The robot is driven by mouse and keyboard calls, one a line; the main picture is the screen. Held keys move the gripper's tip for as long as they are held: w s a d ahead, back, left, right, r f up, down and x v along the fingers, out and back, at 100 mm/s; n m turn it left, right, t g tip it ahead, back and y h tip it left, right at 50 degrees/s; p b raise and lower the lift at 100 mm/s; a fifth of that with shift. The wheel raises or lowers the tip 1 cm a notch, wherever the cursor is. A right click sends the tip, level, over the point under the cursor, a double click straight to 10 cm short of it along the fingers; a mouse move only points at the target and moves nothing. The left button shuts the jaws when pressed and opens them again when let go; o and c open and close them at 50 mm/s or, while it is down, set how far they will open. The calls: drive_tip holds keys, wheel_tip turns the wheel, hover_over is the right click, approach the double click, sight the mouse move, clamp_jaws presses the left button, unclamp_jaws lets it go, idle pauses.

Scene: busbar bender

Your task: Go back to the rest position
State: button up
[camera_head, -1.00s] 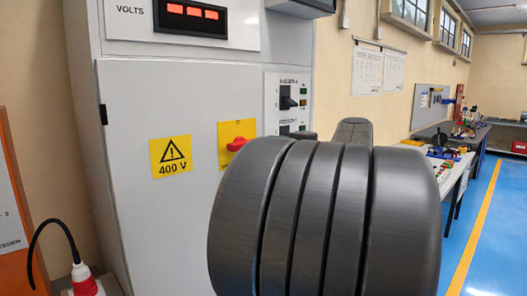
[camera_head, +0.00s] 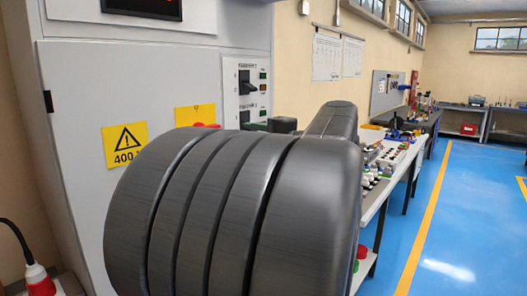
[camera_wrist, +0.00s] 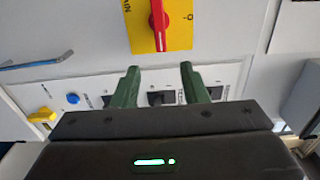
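My gripper (camera_wrist: 158,85) shows in the wrist view with its two green fingers apart and nothing between them. The fingers point toward a white switch panel (camera_wrist: 228,76) on the grey cabinet; whether they touch it I cannot tell. A red rotary handle on a yellow plate (camera_wrist: 160,25) is just beyond the fingertips.
The grey cabinet (camera_head: 75,90) with a 400 V warning sign (camera_head: 125,143) stands close on the left. A red plug with a black cable (camera_head: 38,279) is at lower left. Workbenches (camera_head: 376,218) with parts line the right wall. Blue floor (camera_head: 465,215) is open at right.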

sight(215, 127)
drive_tip(key=p+x, duration=0.2)
drive_tip(key=x, duration=1.1)
drive_tip(key=shift+a, duration=0.15)
drive_tip(key=shift+w, duration=0.1)
drive_tip(key=b+v, duration=0.2)
drive_tip(key=v, duration=1.2)
drive_tip(key=shift+w+a+r+n+p, duration=0.25)
drive_tip(key=shift+w+a+n, duration=0.5)
drive_tip(key=shift+w+a, duration=0.9)
drive_tip(key=shift+w+a+r+n+p, duration=0.1)
drive_tip(key=shift+w+a+n+p, duration=0.3)
drive_tip(key=shift+w+a+n, duration=1.15)
drive_tip(key=shift+w+a+r+m+p, duration=0.25)
drive_tip(key=shift+w+a, duration=0.8)
drive_tip(key=shift+a, duration=1.35)
drive_tip(key=shift+f, duration=0.15)
